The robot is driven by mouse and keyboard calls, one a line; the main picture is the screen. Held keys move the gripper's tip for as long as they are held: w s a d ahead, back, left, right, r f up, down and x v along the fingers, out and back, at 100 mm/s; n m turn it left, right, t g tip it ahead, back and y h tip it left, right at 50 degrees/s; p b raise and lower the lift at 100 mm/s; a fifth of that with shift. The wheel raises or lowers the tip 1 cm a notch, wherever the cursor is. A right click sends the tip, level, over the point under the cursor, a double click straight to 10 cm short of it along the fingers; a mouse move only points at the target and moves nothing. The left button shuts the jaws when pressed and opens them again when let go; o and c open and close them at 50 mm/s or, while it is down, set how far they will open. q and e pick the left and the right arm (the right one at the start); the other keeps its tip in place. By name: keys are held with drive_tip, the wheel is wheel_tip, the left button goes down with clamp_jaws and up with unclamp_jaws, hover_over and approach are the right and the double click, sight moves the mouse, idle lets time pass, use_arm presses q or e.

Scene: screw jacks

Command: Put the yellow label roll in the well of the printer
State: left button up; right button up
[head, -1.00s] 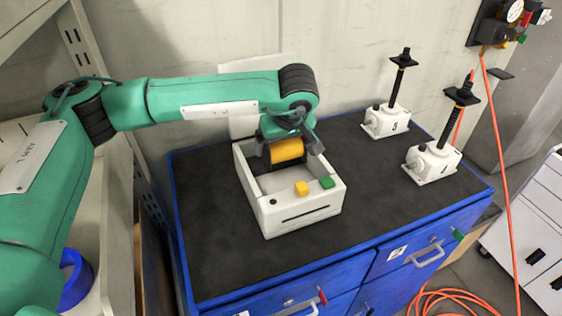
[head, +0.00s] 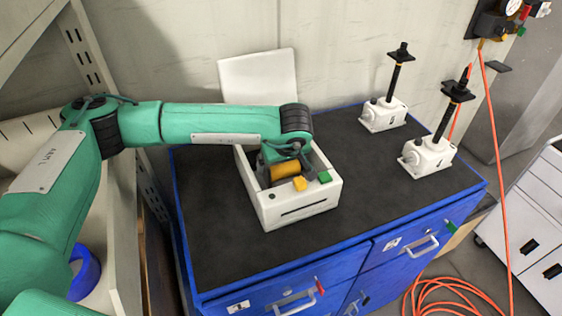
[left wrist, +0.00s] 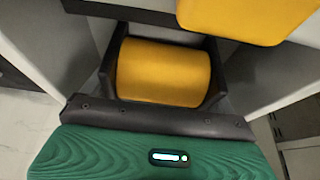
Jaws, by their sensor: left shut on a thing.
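The yellow label roll (head: 284,171) is a short cylinder, held crosswise between the dark fingers of my left gripper (head: 285,174). My left gripper is shut on it and points down into the open top of the white printer (head: 300,212). The roll sits low between the printer's walls, and the arm partly covers it. Whether it touches the well's floor cannot be seen. In the left wrist view the roll (left wrist: 162,72) lies between the two fingers, with pale walls on both sides. My right gripper is out of view.
The printer's white raised lid (head: 258,78) stands behind it. Two white screw jacks (head: 384,114) (head: 428,157) stand on the right of the dark bench top (head: 225,240). The bench's front is clear.

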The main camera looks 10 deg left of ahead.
use_arm(q)
drive_tip(key=o, duration=0.9)
drive_tip(key=shift+c, duration=0.2)
drive_tip(key=shift+r+p, duration=0.15)
drive_tip(key=shift+p, duration=0.15)
drive_tip(key=b+v, duration=0.5)
drive_tip(key=v, duration=0.7)
drive_tip(key=shift+a, duration=0.1)
